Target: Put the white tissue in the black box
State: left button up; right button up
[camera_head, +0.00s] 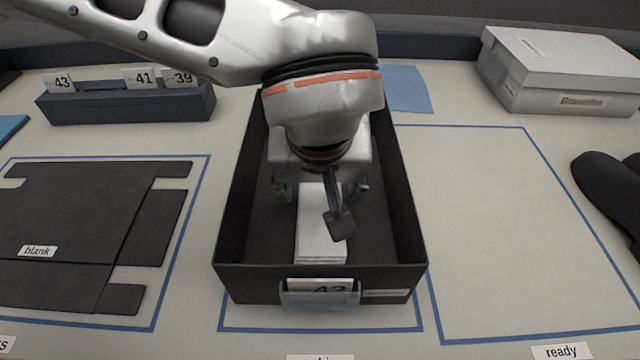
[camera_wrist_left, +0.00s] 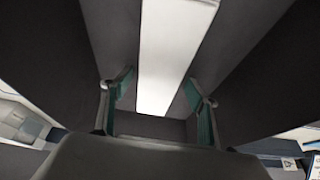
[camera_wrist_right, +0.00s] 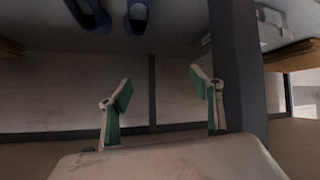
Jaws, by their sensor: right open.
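The black box (camera_head: 232,215) stands open in the middle of the table, with a card reading 42 in a holder on its front wall. The white tissue (camera_head: 320,238) lies as a folded strip along the middle of the box floor. It also shows in the left wrist view (camera_wrist_left: 170,60). My left gripper (camera_head: 322,192) is over the box, pointing down between its walls. Its fingers (camera_wrist_left: 158,90) are spread apart on either side of the tissue; the left arm hides the back of the box. My right gripper (camera_wrist_right: 160,90) is open and empty, away from the table top.
A flat dark box blank (camera_head: 80,220) lies on the left. A dark card holder (camera_head: 130,105) stands behind it. A white shoebox (camera_head: 560,70) is at back right, a blue sheet (camera_head: 405,88) nearby and dark shoes (camera_head: 610,190) at right. The outlined right area is clear.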

pick_arm(q)
jog(key=shift+r, duration=0.1)
jog(key=p+v, duration=0.3)
jog(key=v, duration=0.9)
dwell(0.4)
